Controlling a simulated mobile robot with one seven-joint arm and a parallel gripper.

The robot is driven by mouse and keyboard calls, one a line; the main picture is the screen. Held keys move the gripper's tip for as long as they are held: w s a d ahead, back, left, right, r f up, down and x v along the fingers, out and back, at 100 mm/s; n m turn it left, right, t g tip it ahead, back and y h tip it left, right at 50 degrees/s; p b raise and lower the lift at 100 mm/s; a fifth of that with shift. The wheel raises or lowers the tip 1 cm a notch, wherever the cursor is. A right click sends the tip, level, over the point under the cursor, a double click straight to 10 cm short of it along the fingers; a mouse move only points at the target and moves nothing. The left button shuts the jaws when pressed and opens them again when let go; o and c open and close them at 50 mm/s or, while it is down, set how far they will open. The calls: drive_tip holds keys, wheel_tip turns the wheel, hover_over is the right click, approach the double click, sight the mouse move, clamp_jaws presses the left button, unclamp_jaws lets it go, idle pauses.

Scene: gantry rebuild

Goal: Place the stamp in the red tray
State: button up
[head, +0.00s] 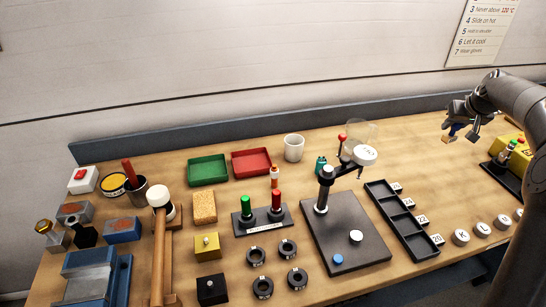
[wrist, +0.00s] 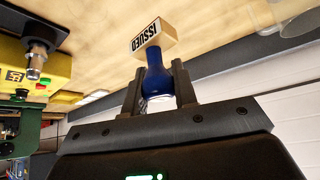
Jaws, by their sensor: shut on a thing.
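The stamp (wrist: 156,76) has a blue handle and a pale wooden block with an "ISSUED" label. My gripper (wrist: 158,92) is shut on its blue handle, with the block sticking out beyond the fingertips. In the head view my gripper (head: 460,128) is at the far right, above the back of the table, and the stamp (head: 453,130) shows small between its fingers. The red tray (head: 251,163) lies empty at the back middle of the table, well to the left of my gripper.
A green tray (head: 208,170) is left of the red tray and a white mug (head: 294,148) right of it. A yellow box (head: 508,150) is below my arm.

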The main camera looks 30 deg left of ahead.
drive_tip(key=r, duration=0.1)
drive_tip(key=a+r, duration=0.1)
drive_tip(key=shift+s+r, duration=0.1)
drive_tip(key=shift+r, duration=0.2)
drive_tip(key=s+a+n+y, duration=0.1)
drive_tip(key=s+a+n, duration=0.15)
drive_tip(key=a, duration=0.95)
drive_tip(key=n+g+y, duration=0.2)
drive_tip(key=n+g, duration=0.1)
drive_tip(key=n, duration=0.2)
hover_over(250, 163)
drive_tip(key=f, duration=1.2)
drive_tip(key=shift+d, duration=0.2)
drive_tip(key=shift+a+f, duration=0.1)
drive_tip(key=shift+a, duration=0.05)
drive_tip(key=shift+f, duration=2)
drive_tip(key=shift+f, duration=0.1)
